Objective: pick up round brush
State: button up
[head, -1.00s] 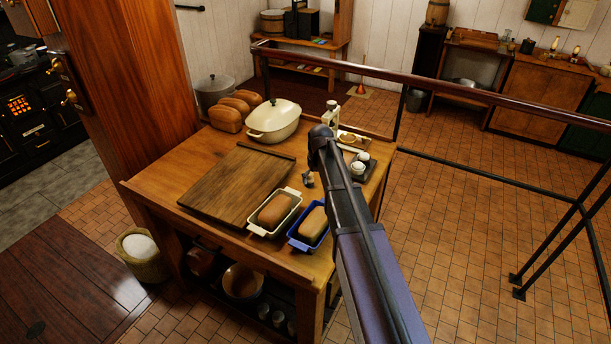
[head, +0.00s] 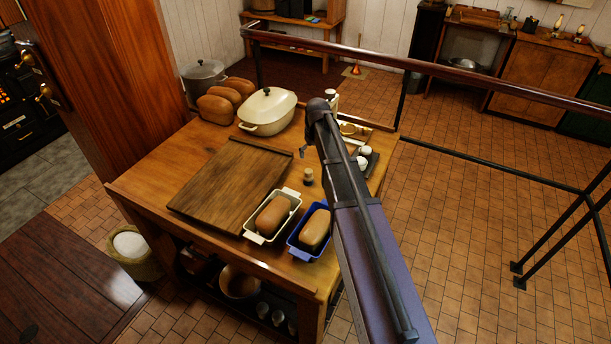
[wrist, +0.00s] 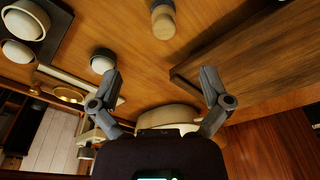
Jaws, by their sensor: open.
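The round brush (head: 308,177) looks like a small upright cylinder with a pale wooden part and a darker part. It stands on the wooden table, right of the cutting board and behind the loaf tins. In the wrist view the brush (wrist: 163,20) is at the top, a little right of centre, beyond the fingertips. My gripper (wrist: 160,75) is open, with nothing between its spread fingers. In the head view my gripper (head: 303,152) is mostly hidden behind my arm, with one finger showing just behind the brush. The brush and fingers look apart.
The cutting board (head: 232,183) lies left of the brush. A cream loaf tin (head: 250,237) and a blue one (head: 293,243), both with bread, are in front. A cream lidded pot (head: 268,112) stands behind. White cups (wrist: 20,52) sit on a dark tray to the right in the head view.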

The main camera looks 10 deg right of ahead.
aim_at(308, 177)
jog(key=shift+a, duration=0.2)
jog(key=f+b, duration=0.2)
jog(key=b, duration=0.1)
jog(key=f+b, duration=0.2)
jog(key=f, duration=0.1)
jog(key=w+f+b, duration=0.1)
jog(key=f+b, duration=0.2)
jog(key=shift+w+a+f+b, duration=0.1)
jog(key=shift+a+f+b, duration=0.15)
jog(key=shift+a+b, duration=0.05)
dwell(0.7)
jog(key=shift+w+a+f+b, duration=0.1)
jog(key=shift+w+f+b, duration=0.15)
jog(key=shift+f+b, duration=1.05)
jog(key=shift+w+f+b, duration=0.2)
jog(key=shift+f+b, duration=1.05)
jog(key=shift+f, duration=0.05)
jog(key=shift+c, duration=0.3)
jog(key=c, duration=1.2)
